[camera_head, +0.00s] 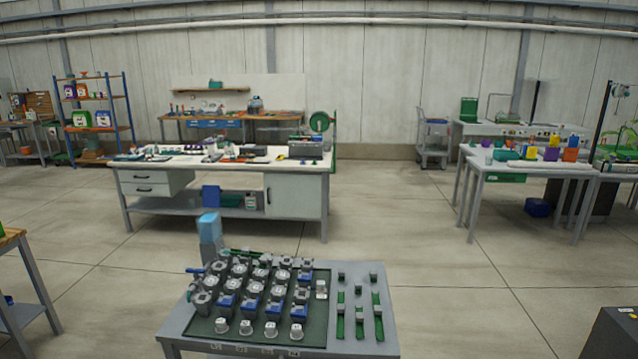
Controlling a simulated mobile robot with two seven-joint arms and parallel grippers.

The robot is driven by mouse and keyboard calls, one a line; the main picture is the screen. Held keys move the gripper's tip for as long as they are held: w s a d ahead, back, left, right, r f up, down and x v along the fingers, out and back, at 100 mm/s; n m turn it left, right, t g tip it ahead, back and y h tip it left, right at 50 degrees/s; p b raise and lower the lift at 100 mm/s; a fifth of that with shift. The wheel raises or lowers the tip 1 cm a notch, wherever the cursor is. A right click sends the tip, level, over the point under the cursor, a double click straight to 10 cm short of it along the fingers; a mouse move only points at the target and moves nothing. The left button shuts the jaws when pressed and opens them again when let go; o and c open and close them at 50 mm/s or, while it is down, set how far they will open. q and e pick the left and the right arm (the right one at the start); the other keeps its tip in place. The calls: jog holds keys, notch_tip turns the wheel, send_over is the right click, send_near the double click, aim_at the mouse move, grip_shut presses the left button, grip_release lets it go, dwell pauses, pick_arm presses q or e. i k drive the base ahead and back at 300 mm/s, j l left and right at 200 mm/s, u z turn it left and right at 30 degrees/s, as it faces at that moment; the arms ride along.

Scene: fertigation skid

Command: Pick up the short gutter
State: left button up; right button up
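I cannot pick out the short gutter with certainty at this distance. A long pale strip (545,166) lies along the front of the right-hand table (479,174), but I cannot tell if it is a gutter. Neither of my grippers is in view.
A grey skid table (378,345) stands close in front, with rows of grey and blue fittings and green strips (358,318). A workbench (296,190) full of small items stands behind it. A blue-posted shelf (130,105) and a trolley (432,140) stand farther back. A dark box (612,335) is at lower right. Open floor (400,220) lies between the tables.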

aim_at(265, 261)
jog(key=i+j+z, duration=0.2)
jog(key=i, duration=0.35)
jog(key=i+j+z, duration=0.2)
jog(key=i+j, duration=0.3)
jog(key=i, duration=0.05)
